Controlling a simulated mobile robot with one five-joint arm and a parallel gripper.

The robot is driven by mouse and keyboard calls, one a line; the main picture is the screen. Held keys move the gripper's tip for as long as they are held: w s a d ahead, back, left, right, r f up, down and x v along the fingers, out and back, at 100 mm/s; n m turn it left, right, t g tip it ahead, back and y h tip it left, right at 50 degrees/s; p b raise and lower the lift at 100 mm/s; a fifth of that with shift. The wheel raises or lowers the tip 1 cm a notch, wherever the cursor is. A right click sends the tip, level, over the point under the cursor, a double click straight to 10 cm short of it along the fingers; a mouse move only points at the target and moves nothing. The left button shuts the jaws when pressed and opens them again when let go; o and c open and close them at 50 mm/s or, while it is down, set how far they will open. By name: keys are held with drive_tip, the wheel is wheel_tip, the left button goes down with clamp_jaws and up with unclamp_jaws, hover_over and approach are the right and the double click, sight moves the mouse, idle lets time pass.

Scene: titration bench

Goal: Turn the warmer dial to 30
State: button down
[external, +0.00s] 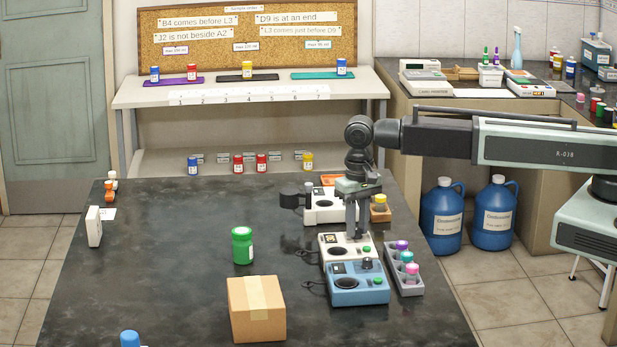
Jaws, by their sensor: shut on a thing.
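My gripper (357,232) reaches straight down from the arm onto the right part of the middle white device (328,241) on the dark bench. Its jaws are shut on the dial there. The jaws hide the dial, and its pointer and scale cannot be read from here. This device has a dark round plate at its left front and a small green spot at its right. Another white device (322,215) stands behind. No label tells which one is the warmer.
A grey rack (407,289) with several coloured-cap vials stands close on the right. A yellow-capped vial (380,203) sits in a wooden block behind it. A green jar (242,246) and a cardboard box (256,312) stand left.

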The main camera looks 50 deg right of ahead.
sight(357, 229)
drive_tip(key=shift+m, duration=0.9)
drive_tip(key=c, duration=1.2)
unclamp_jaws()
wheel_tip(357, 229, up, 8)
drive_tip(key=p, duration=0.8)
drive_tip(key=shift+f, duration=0.1)
